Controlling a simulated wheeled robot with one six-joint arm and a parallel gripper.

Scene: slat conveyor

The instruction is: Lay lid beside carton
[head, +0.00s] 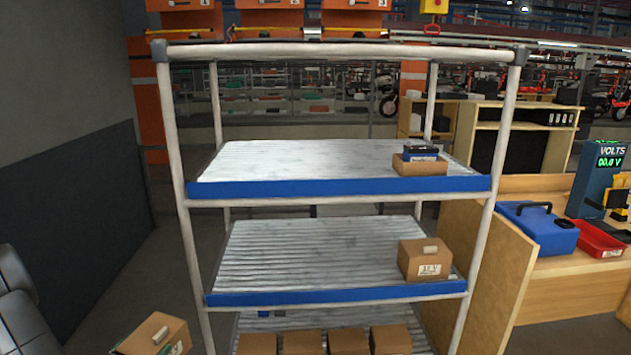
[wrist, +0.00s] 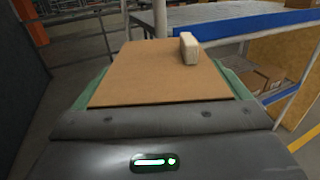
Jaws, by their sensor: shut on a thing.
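The lid (head: 157,330) is brown cardboard with a pale block as its knob. It is at the lower left in the head view, left of the rack, cut by the picture edge. My gripper (wrist: 160,92) is shut on the lid, with green pads at its two sides; the lid also fills the middle of the wrist view (wrist: 150,72). An open carton (head: 419,168) stands at the right of the upper shelf (head: 290,160), with a dark blue-black item (head: 420,153) in it. The shelf left of this carton is bare. The lid's underside is hidden.
A closed carton (head: 425,262) with a similar knob stands on the middle shelf (head: 315,250). Several brown boxes (head: 345,341) fill the bottom level. Blue front edges (head: 340,187) and pale posts (head: 178,170) frame the rack. A bench with a blue case (head: 538,228) is right.

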